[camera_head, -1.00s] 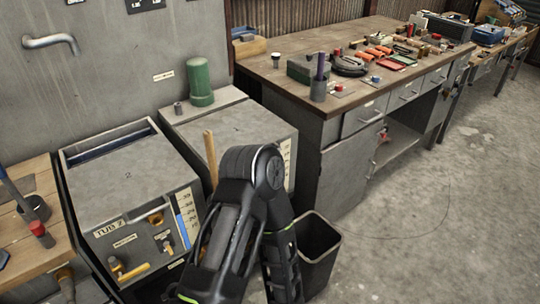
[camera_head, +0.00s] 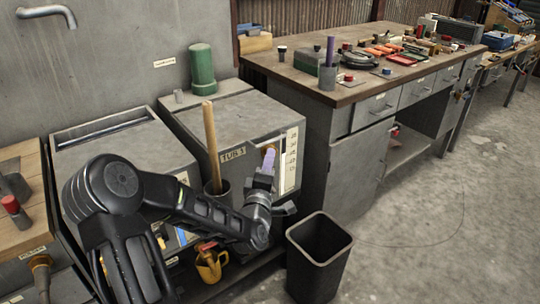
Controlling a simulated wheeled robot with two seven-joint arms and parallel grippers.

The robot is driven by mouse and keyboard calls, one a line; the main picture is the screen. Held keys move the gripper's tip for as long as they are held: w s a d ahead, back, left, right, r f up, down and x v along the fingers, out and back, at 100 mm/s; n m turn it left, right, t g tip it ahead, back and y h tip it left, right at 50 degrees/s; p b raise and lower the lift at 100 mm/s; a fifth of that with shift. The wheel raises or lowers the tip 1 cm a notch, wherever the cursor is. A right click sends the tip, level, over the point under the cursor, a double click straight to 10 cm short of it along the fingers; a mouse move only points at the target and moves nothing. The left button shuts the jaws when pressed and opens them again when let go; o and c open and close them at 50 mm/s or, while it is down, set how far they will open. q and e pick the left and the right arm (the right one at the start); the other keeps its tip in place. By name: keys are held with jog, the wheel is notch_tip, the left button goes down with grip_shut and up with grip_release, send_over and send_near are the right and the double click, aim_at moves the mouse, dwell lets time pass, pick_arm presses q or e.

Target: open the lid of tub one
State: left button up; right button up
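Two grey tubs stand against the wall. The right tub (camera_head: 235,115) has a flat, closed top and a small front label (camera_head: 233,153) that seems to read TUB 3. The left tub (camera_head: 125,150) also has a flat top, with a slot along its back edge; my arm hides most of its front. I cannot make out a label for tub one. My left gripper (camera_head: 264,178) points up before the right tub's front. My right gripper is out of view.
A wooden handle (camera_head: 210,140) stands in a dark holder before the tubs. A black bin (camera_head: 318,255) and a yellow jug (camera_head: 210,262) sit low down. A cluttered workbench (camera_head: 350,95) stands right; floor beyond is clear.

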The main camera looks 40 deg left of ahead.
aim_at(270, 142)
pick_arm(q)
jog(key=shift+s+a+r+n+y, duration=0.15)
jog(key=shift+a+r+n+y, duration=0.15)
jog(key=shift+a+r+y, duration=0.15)
jog(key=x, duration=0.7)
jog(key=shift+w+a, duration=0.1)
jog(key=shift+w, duration=0.3)
jog(key=shift+c, duration=0.5)
grip_shut()
dwell(0.6)
